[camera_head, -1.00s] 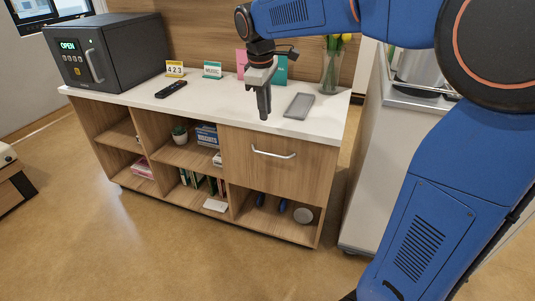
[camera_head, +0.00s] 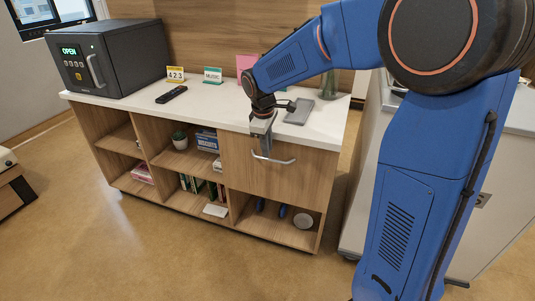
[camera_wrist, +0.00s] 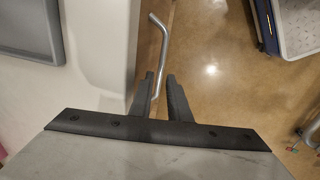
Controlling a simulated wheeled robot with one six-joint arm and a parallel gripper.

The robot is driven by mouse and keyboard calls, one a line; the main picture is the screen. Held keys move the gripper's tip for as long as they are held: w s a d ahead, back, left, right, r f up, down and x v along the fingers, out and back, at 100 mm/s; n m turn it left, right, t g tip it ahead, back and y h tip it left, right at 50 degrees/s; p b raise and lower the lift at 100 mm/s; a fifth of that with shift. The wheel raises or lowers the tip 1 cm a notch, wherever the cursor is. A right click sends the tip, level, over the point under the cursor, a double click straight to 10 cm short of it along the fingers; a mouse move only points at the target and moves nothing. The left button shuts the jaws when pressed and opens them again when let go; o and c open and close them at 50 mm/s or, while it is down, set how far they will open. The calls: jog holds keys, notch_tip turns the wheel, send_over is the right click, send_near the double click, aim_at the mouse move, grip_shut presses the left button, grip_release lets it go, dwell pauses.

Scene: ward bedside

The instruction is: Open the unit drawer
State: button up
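The unit drawer (camera_head: 300,170) is a wooden front at the upper right of the low unit. It looks shut. Its curved metal handle (camera_head: 284,161) runs across the front. My gripper (camera_head: 265,151) points down in front of the drawer, at the handle's left part. In the wrist view, the handle (camera_wrist: 163,42) runs down into the gap between the two dark fingers of my gripper (camera_wrist: 160,78). The fingers are apart, with a gap around the bar. I cannot tell whether either finger touches it.
The white top (camera_head: 215,105) holds a dark safe (camera_head: 115,58), a remote (camera_head: 171,94), small cards and a grey tray (camera_head: 299,111). The tray also shows in the wrist view (camera_wrist: 30,30). A pale cabinet (camera_head: 372,180) stands to the right. Floor in front of the unit is clear.

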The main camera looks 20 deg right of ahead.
jog(key=shift+w+d+f, duration=0.1)
jog(key=shift+w+f, duration=0.05)
jog(key=shift+f, duration=0.6)
jog(key=shift+w+d+f, duration=0.1)
jog(key=shift+f, duration=0.65)
grip_shut()
dwell(0.4)
